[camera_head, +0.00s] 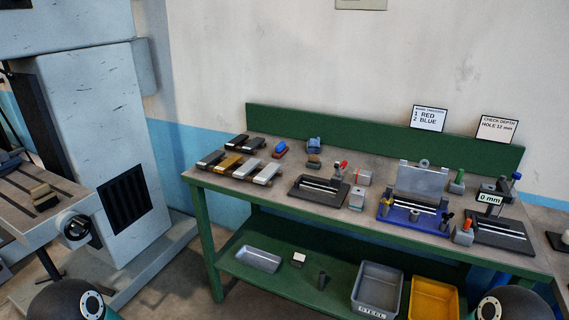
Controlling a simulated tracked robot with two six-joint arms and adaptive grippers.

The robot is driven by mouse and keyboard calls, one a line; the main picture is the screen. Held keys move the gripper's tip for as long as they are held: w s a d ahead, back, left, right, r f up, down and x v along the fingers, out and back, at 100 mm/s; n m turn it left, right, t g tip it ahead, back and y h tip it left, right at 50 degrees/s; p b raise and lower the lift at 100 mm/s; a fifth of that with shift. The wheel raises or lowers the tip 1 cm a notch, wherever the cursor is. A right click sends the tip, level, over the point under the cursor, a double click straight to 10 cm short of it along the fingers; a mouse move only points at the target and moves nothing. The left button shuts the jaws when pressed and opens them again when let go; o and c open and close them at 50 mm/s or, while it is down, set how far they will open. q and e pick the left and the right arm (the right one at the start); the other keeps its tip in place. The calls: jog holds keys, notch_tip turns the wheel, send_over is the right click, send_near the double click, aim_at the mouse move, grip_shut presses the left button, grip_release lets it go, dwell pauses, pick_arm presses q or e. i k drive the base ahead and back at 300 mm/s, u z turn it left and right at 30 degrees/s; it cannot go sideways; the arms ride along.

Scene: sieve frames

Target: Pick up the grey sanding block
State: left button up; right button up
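Several flat blocks lie in two short rows at the left end of the green bench. Two greyish ones, a grey block (248,169) and a second grey block (267,174), lie beside a yellow-brown block (230,163) and a dark block (211,160). Two more dark blocks (245,142) lie behind them. I cannot tell which of these, if any, is the grey sanding block. A small pale-topped block (298,259) sits on the lower shelf. Neither gripper is in view; only rounded parts of my arms show at the bottom corners.
The lower shelf has a metal tray (258,259), a grey bin (377,288) and a yellow bin (433,299). A machine (95,150) stands left.

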aim_at(314, 162)
jog(key=u, duration=0.3)
jog(key=i, duration=0.95)
jog(key=u, duration=0.05)
